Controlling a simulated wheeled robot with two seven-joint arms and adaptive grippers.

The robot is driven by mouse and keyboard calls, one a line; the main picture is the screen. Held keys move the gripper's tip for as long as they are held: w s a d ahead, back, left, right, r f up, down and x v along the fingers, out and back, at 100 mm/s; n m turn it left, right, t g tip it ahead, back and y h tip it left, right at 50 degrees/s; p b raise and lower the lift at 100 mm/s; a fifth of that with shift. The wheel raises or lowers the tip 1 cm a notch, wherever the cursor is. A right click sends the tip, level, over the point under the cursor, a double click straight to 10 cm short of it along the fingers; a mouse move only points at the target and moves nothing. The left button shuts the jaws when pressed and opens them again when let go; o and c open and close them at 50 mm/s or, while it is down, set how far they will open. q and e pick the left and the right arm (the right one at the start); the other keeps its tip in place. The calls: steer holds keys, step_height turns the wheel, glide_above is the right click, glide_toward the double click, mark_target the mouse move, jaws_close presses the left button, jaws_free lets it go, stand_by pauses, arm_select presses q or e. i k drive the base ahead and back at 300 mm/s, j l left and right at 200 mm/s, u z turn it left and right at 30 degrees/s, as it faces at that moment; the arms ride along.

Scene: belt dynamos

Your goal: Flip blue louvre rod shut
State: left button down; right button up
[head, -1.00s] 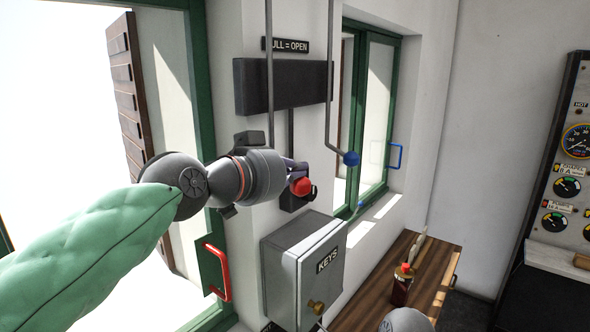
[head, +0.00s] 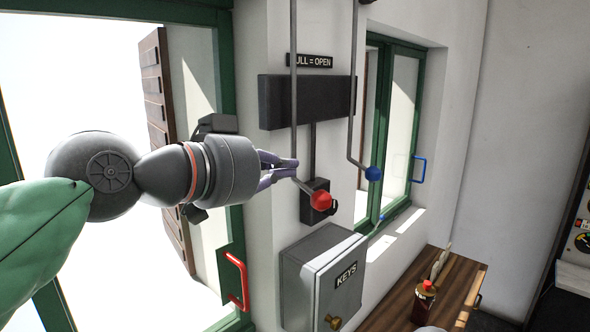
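The blue louvre rod is a thin grey bar coming down the wall, bent near its lower end to a blue knob (head: 374,173). It hangs in front of the farther green-framed window. A similar rod to its left ends in a red knob (head: 320,200). My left gripper (head: 297,164) points right, its purple fingertips close together at the red-knobbed rod, just above its bend. I cannot tell whether they touch or grip that rod. It is well left of the blue knob. My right gripper is not in view.
A dark box (head: 307,101) under a "PULL = OPEN" sign (head: 310,61) lies behind the rods. A grey KEYS cabinet (head: 322,278) juts out below. A red handle (head: 237,281) and a blue handle (head: 419,170) are on the windows. A red-capped bottle (head: 425,298) stands on the wooden bench (head: 455,283).

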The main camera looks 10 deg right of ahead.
mark_target(374, 175)
steer(key=k+l, duration=0.8)
steer(key=l, duration=0.15)
